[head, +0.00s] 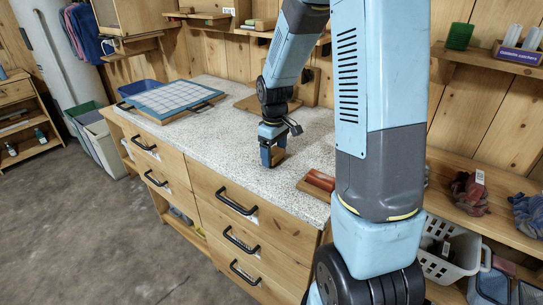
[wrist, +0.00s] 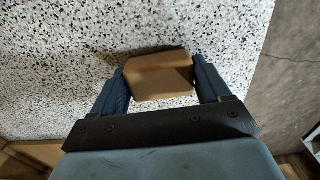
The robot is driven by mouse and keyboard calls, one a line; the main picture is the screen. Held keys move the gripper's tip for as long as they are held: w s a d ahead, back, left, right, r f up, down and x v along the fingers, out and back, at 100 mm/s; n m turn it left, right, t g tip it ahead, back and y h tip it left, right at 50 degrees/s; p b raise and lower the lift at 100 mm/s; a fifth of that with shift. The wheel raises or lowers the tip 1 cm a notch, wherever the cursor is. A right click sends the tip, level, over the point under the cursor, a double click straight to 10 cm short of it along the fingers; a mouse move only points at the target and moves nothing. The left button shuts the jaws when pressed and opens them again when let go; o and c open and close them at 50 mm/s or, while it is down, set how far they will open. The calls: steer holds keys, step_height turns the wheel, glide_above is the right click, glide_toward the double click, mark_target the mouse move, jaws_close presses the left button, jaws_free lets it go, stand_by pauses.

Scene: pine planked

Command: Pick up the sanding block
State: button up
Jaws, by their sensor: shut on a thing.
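The sanding block (wrist: 160,77) is a tan-brown block with bevelled edges. In the wrist view it sits between the two blue fingers of my gripper (wrist: 162,84), which are closed against its left and right sides. In the head view my gripper (head: 271,157) points down at the speckled countertop (head: 222,120), near its front edge. A small brown part of the block (head: 279,155) shows beside the fingers there. The block is at or very close to the counter surface; I cannot tell whether it touches.
A reddish block on a wooden board (head: 318,182) lies right of my gripper. A blue-framed gridded panel (head: 172,99) lies on the counter's left. A wooden board (head: 257,104) lies behind. Wall shelves border the back. The counter left of my gripper is clear.

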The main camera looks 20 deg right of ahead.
mark_target(274, 152)
steer(key=shift+r, duration=0.4)
step_height(274, 152, up, 3)
steer(key=shift+s+f, duration=0.15)
steer(key=shift+f, duration=0.05)
steer(key=s+r, duration=0.9)
steer(key=s, duration=0.4)
steer(key=shift+s+d+r, duration=0.2)
steer(key=shift+s+d, duration=0.2)
steer(key=shift+d, duration=0.05)
steer(key=o, duration=0.5)
steer(key=c, duration=0.3)
steer(key=shift+c, duration=0.4)
